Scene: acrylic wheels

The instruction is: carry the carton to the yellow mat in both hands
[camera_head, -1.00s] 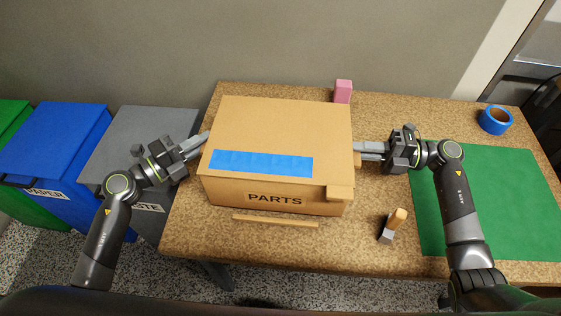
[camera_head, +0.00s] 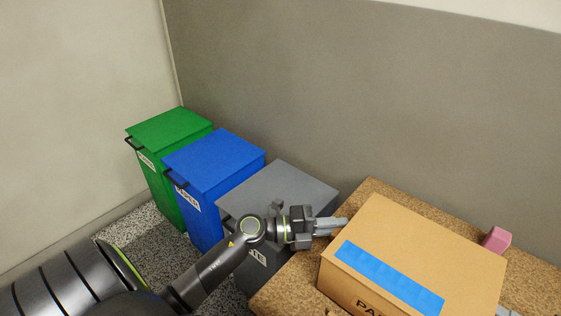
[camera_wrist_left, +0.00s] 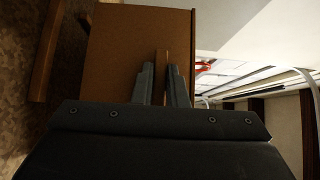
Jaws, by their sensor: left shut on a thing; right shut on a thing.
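The carton (camera_head: 425,245) is a brown closed box with blue tape on top and printed lettering on its front. It is at the lower right of the head view, over the speckled table (camera_head: 285,293); I cannot tell whether it touches the table. My left gripper (camera_head: 343,224) is shut on the carton at its left side. In the left wrist view the fingers (camera_wrist_left: 165,85) close on a thin tab of the carton (camera_wrist_left: 120,50). Only the fingertips of my right gripper (camera_head: 507,311) show, at the carton's right side. No yellow mat is in view.
A grey bin (camera_head: 285,188), a blue bin (camera_head: 215,160) and a green bin (camera_head: 170,130) stand left of the table. A pink block (camera_head: 497,240) is behind the carton. A wall runs along the back. Speckled floor shows at the left.

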